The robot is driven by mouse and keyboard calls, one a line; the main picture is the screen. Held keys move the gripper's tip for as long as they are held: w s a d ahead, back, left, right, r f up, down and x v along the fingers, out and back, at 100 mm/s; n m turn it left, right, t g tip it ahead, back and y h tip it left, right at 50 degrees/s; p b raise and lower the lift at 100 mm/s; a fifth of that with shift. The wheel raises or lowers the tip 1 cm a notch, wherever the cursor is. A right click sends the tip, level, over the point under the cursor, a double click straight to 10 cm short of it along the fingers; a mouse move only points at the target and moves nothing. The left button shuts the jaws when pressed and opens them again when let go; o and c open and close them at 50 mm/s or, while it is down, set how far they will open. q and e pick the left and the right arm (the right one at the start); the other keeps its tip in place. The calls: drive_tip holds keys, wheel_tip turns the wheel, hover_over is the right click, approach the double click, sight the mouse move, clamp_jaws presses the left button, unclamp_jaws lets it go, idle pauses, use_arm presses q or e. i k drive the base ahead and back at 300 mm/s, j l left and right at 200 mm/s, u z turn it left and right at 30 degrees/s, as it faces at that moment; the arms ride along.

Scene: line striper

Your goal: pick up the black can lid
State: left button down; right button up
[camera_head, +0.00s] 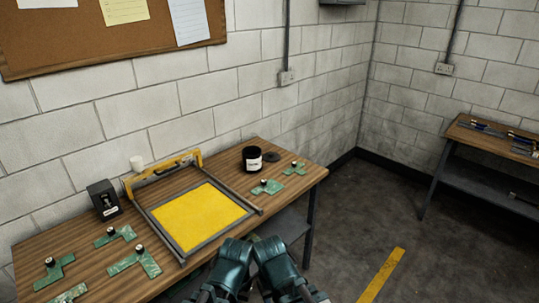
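The black can lid (271,156) is a small dark disc lying flat on the wooden table, just right of the black can (252,160). The can stands upright with a white label and looks open at the top. My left gripper (246,240) and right gripper (260,240) are close together at the bottom middle, in front of the table and well short of the lid. Both arms' green wrist parts hide most of the fingers, so their opening cannot be seen. Neither touches the lid.
A yellow screen in a hinged frame (150,218) lies mid-table, with a white roll behind it. Green stencil pieces with black knobs (268,187) lie at both sides. A labelled black box (103,198) stands at left. Another bench (490,140) is at right, with open floor between.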

sight(271, 157)
drive_tip(key=i+l+u, duration=0.3)
drive_tip(key=i+l, duration=0.75)
drive_tip(key=i, duration=0.35)
drive_tip(key=i+l+u, duration=0.3)
drive_tip(key=i+l, duration=1)
